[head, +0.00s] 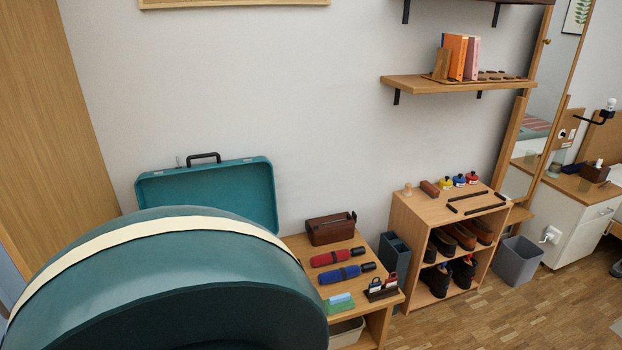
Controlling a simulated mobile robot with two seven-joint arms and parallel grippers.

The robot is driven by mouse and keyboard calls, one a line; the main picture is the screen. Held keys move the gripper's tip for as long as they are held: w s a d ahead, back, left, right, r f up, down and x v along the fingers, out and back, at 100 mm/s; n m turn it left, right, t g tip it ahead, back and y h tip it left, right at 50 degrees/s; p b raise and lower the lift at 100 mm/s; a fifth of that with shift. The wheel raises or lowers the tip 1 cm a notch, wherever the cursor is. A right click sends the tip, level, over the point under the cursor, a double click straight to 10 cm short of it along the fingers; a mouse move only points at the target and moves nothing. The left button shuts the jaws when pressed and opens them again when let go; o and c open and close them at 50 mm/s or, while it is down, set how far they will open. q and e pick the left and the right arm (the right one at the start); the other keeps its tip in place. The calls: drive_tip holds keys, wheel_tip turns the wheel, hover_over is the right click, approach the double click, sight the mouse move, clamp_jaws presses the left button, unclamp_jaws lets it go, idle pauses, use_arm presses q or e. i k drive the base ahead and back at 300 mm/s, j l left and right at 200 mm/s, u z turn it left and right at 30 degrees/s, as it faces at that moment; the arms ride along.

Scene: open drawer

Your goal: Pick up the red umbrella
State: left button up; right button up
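A folded red umbrella (328,259) with a dark handle pointing right lies on a low wooden bench (305,267). A folded blue umbrella (341,275) lies just in front of it, nearly parallel. Behind the red umbrella is a brown box-like case (330,228). Neither of my grippers is in view, so nothing touches the red umbrella in this view.
A large rounded teal shape with a cream band fills the lower left, very close, hiding the bench's left part. An open teal suitcase (210,190) stands behind. A shoe shelf (407,222) and grey bin (517,262) stand right. Floor at lower right is clear.

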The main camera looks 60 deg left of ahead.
sight(340, 255)
drive_tip(key=u, duration=1.75)
